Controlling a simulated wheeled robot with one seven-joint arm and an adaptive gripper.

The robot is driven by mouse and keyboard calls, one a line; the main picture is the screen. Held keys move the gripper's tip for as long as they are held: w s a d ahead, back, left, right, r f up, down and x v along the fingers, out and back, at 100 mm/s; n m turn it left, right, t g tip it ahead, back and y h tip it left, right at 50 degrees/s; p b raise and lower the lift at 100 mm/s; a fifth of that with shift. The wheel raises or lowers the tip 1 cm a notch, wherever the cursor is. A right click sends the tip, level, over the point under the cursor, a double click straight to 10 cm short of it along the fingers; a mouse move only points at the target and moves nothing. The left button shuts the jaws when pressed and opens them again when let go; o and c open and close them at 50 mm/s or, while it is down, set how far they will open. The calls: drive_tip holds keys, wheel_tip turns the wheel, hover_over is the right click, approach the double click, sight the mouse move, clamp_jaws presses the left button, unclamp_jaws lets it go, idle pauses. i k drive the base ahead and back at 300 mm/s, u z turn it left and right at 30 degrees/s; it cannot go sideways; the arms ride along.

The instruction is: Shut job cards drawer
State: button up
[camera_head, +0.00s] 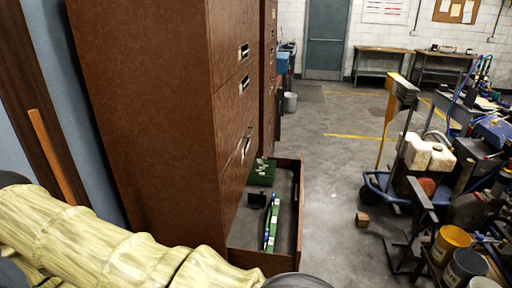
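A tall brown metal cabinet (148,110) stands left of centre, with several drawer fronts on its right-hand face. Its lowest drawer (299,215) is pulled out to the right over the floor. I cannot read any label, so I cannot tell by name whether this is the job cards drawer. Inside lie a green block with pale bits on it (262,172), a long green, white and blue item (271,224) and a small dark item. My arm in a pale yellow sleeve crosses the lower left and hides the drawer's near corner. My gripper is not in view.
A cart with a white jug (428,153) and several buckets (452,243) stand at the right. A small wooden block (362,219) lies on the floor. Bare concrete floor (334,185) lies between drawer and cart. Workbenches (383,52) and a door (326,40) are at the back.

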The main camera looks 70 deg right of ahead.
sight(284, 177)
drive_tip(key=u, duration=0.5)
drive_tip(key=k, duration=1.15)
drive_tip(key=z, duration=3.3)
drive_tip(key=i, duration=2.25)
drive_tip(key=u, duration=0.6)
